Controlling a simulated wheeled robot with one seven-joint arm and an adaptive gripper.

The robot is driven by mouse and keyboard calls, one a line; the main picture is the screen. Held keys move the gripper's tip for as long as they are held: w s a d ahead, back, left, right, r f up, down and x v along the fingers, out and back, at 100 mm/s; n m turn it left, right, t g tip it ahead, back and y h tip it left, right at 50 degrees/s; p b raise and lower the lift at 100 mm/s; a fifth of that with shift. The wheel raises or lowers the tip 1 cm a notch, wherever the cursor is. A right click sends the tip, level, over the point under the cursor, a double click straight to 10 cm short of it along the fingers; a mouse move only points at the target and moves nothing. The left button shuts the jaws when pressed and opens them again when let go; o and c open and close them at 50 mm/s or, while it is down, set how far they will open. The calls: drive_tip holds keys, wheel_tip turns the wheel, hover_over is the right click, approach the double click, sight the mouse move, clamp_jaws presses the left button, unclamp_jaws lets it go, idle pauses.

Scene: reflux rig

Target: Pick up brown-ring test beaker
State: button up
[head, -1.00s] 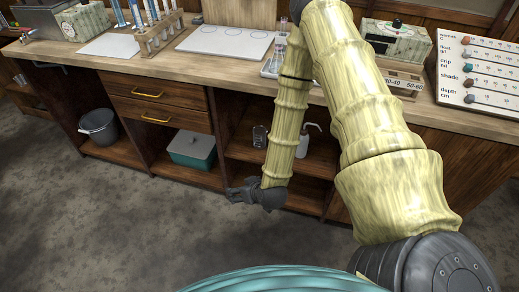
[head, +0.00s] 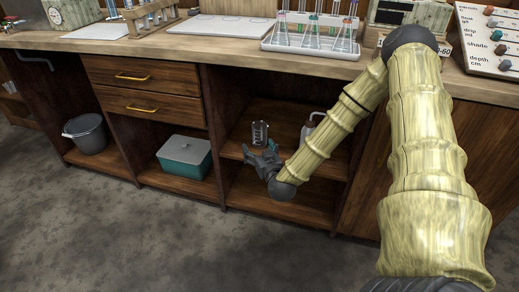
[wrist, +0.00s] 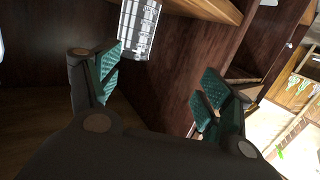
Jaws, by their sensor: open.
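A clear glass beaker (head: 259,133) with pale markings stands on the upper shelf of the open cabinet bay. I take it as the brown-ring test beaker, though no brown ring can be made out. It also shows in the wrist view (wrist: 140,28) at the top, beyond the fingertips and nearer the left finger. My gripper (head: 262,160) is at the front of that bay, just below and in front of the beaker. In the wrist view my gripper (wrist: 157,82) is open, its green-padded fingers apart with nothing between them.
A pale bottle (head: 314,120) stands right of the beaker, partly behind my arm. The shelf edge and side panels bound the bay. The countertop (head: 240,57) overhangs it, bearing a flask tray (head: 310,47). A teal box (head: 186,157) and a bucket (head: 88,133) sit left.

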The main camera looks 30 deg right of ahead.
sight(262, 132)
drive_tip(key=shift+m+t+h, duration=0.4)
drive_tip(key=shift+h, duration=0.5)
drive_tip(key=d+b, duration=0.2)
drive_tip(key=d+f+b, duration=0.1)
drive_tip(key=d, duration=0.1)
drive_tip(key=shift+w, duration=0.4)
drive_tip(key=shift+w+d+r, duration=0.1)
drive_tip(key=shift+w+d, duration=0.05)
drive_tip(key=shift+w, duration=0.05)
drive_tip(key=b+x, duration=0.2)
drive_tip(key=x, duration=0.4)
drive_tip(key=shift+w+d+b, duration=0.15)
drive_tip(key=shift+w+b, duration=0.05)
drive_tip(key=shift+b, duration=0.2)
drive_tip(key=shift+r+b+x, duration=0.2)
drive_tip(key=shift+b+x, duration=0.65)
drive_tip(key=shift+x, duration=1.1)
drive_tip(key=c, duration=1.1)
